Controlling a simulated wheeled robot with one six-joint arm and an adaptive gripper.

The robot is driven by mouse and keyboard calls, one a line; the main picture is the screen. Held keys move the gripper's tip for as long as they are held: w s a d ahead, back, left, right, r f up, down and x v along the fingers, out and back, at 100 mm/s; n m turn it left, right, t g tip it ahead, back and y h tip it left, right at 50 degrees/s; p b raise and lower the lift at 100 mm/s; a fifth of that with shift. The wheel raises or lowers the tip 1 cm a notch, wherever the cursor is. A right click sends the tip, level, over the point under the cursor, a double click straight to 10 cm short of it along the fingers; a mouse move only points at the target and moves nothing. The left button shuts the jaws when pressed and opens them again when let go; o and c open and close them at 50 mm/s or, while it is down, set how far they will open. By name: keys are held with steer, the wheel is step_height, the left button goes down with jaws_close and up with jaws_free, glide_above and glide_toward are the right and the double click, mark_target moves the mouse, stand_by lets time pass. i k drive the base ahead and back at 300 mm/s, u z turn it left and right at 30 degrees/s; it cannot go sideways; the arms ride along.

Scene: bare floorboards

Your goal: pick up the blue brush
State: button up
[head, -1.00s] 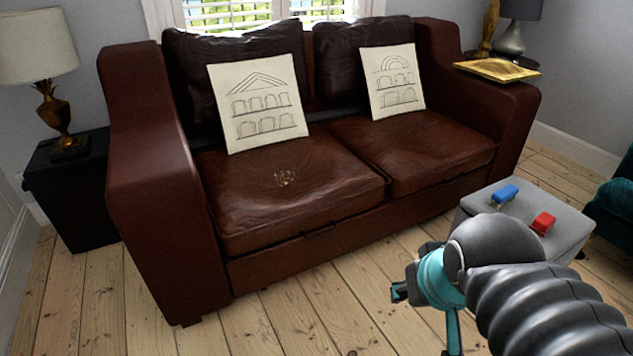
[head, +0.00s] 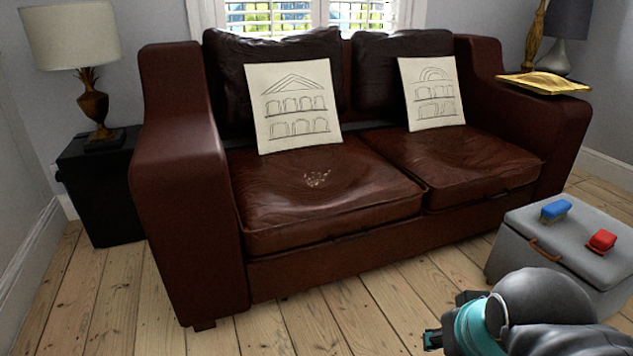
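The blue brush (head: 555,210) lies on top of a grey box (head: 518,252) at the right of the head view. A red brush (head: 601,241) lies on the same lid, to the right and nearer. My gripper (head: 436,338) is at the bottom edge, left of the box and apart from the blue brush. Only part of its dark fingers shows, and the rest is cut off or hidden by my arm, so I cannot tell whether it is open.
A brown leather sofa (head: 330,270) with two drawn-on cushions fills the middle. A gold tray-like item (head: 543,84) rests on its right arm. A black side table (head: 92,195) with a lamp (head: 72,40) stands at the left. Bare floorboards (head: 320,325) lie clear in front of the sofa.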

mark_target(552, 212)
steer(key=z, duration=0.3)
steer(key=i, duration=1.4)
steer(key=z, duration=0.7)
